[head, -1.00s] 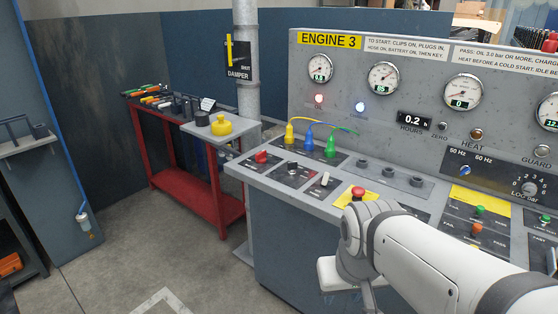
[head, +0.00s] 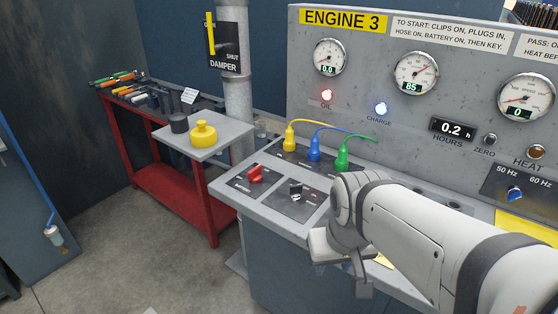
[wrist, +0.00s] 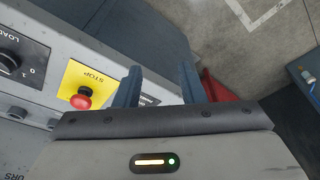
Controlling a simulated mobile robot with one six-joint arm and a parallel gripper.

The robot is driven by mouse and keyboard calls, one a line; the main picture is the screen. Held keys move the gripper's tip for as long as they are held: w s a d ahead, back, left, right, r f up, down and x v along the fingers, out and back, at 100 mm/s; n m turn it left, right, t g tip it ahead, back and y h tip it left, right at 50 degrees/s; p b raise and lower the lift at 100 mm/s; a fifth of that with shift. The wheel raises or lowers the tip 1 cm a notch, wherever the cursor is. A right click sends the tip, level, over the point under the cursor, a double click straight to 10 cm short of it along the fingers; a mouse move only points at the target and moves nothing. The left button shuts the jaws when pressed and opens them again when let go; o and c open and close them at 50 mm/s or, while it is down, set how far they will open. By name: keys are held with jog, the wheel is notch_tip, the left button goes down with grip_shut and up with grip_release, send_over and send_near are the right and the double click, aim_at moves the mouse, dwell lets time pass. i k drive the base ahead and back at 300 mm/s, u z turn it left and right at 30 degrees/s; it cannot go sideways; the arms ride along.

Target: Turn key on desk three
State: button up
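The Engine 3 desk (head: 237,194) has a small key-like knob (head: 296,190) on a dark square plate, right of the red switch (head: 254,173); its label is too small to read. My gripper shows in the wrist view (wrist: 161,75) with its two blue-grey fingers apart and nothing between them. They are at the desk edge, beside the red stop button (wrist: 81,98) on its yellow plate. In the head view my arm covers the stop button, and the fingers cannot be made out. The key-like knob does not show in the wrist view.
Yellow, blue (head: 314,150) and green plugs with cables stand behind the switches. The gauge panel (head: 300,60) rises behind the desk. The floor before the cart is clear.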

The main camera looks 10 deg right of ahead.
aim_at(295, 189)
jog(key=z, duration=0.1)
jog(key=k, duration=0.85)
jog(key=u, duration=0.4)
jog(key=i, duration=1.5)
jog(key=z, duration=0.55)
